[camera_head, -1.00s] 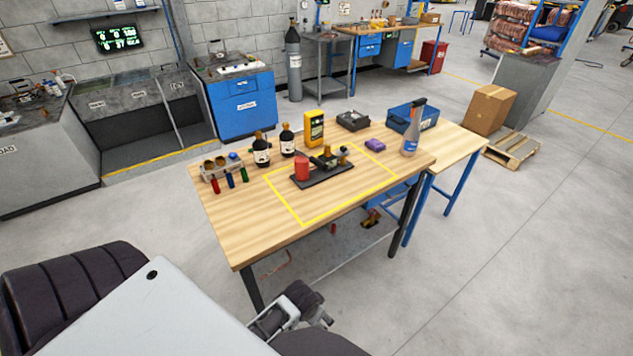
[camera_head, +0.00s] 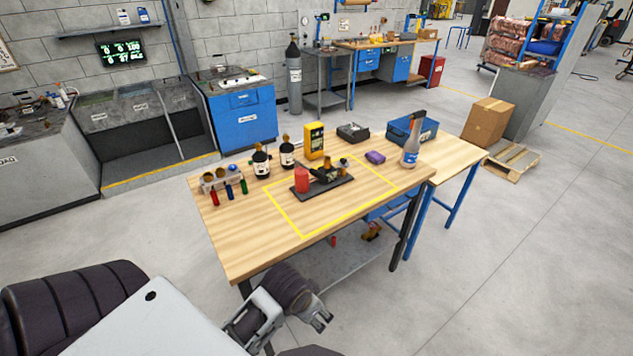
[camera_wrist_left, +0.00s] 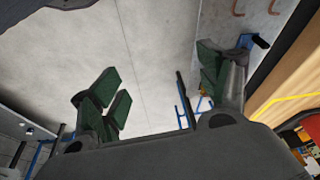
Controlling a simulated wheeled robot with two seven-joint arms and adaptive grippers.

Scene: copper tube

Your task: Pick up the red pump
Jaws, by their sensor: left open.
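The red pump (camera_head: 302,180), with an upright red cylinder, sits on a dark flat base (camera_head: 325,188) within the yellow outline on the wooden workbench (camera_head: 250,232). Dark and brass-coloured fittings stand beside the cylinder on the same base. My left gripper (camera_head: 322,319) is low in front of the bench's near edge, well apart from the pump. In the left wrist view its green-padded fingers (camera_wrist_left: 165,88) are spread with nothing between them. A red shape shows at that view's lower right edge, too cropped to name. My right gripper is not in view.
A rack with coloured tubes (camera_head: 228,183), dark bottles (camera_head: 261,163), a yellow meter (camera_head: 314,140), a purple item (camera_head: 375,157), a blue case (camera_head: 412,130) and a spray bottle (camera_head: 411,148) stand around the outline. The bench's near part is clear.

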